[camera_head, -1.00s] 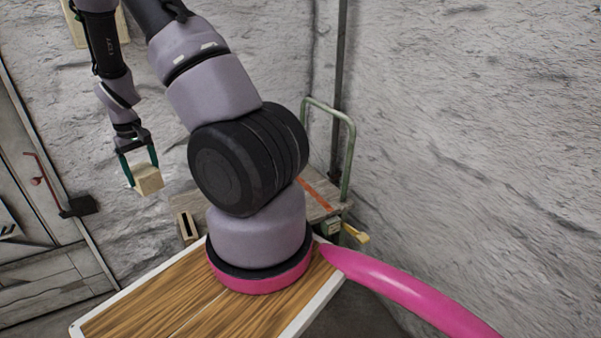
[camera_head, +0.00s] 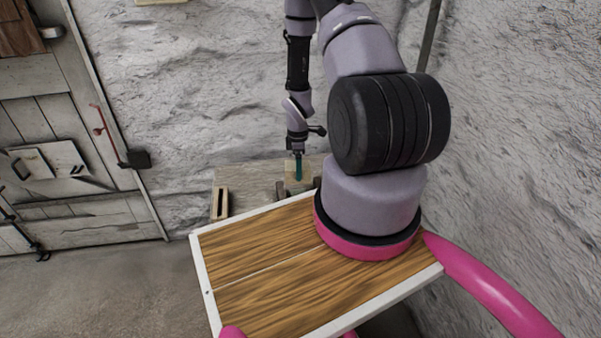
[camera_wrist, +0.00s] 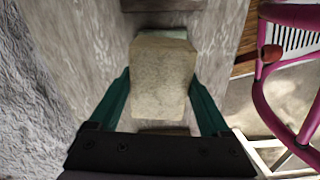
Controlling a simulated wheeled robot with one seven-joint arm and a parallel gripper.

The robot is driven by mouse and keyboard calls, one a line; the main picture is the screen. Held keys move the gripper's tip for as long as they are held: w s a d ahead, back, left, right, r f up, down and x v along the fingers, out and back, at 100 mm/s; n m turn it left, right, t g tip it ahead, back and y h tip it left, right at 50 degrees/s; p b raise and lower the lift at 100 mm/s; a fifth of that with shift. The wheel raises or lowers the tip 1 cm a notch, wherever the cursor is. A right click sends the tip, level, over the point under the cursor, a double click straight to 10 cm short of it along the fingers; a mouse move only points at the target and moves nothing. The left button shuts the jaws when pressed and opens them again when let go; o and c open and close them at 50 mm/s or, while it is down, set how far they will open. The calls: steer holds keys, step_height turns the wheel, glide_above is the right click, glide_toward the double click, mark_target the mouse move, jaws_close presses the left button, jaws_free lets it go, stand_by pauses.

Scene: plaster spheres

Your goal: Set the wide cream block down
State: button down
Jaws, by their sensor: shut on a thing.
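The wide cream block (camera_wrist: 162,80) is held between the two green fingers of my gripper (camera_wrist: 160,95) in the wrist view. In the head view my gripper (camera_head: 298,166) points down over a grey wooden surface (camera_head: 248,182) by the wall. The block (camera_head: 292,186) shows there below the fingers, partly hidden by them. The wooden surface also fills the middle of the wrist view (camera_wrist: 95,50). I cannot tell whether the block touches it.
A light wooden piece with a dark slot (camera_head: 220,203) stands at the left of the surface. Small dark brown blocks (camera_head: 309,186) are close beside the held block. A dark brown piece (camera_wrist: 160,4) is at the top of the wrist view. The wall (camera_head: 220,90) is behind.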

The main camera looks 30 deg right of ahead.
steer(key=shift+s+d+f+n, duration=0.1)
steer(key=shift+s+f+n, duration=0.05)
steer(key=shift+f+n, duration=0.25)
steer(key=shift+s+d+f+n, duration=0.15)
steer(key=shift+f+n, duration=0.15)
steer(key=shift+f, duration=0.2)
steer(key=shift+a, duration=0.1)
steer(key=shift+f, duration=2.8)
steer(key=shift+f, duration=0.7)
jaws_free()
steer(key=shift+s, duration=0.1)
steer(key=shift+r, duration=0.15)
steer(key=shift+r, duration=1.9)
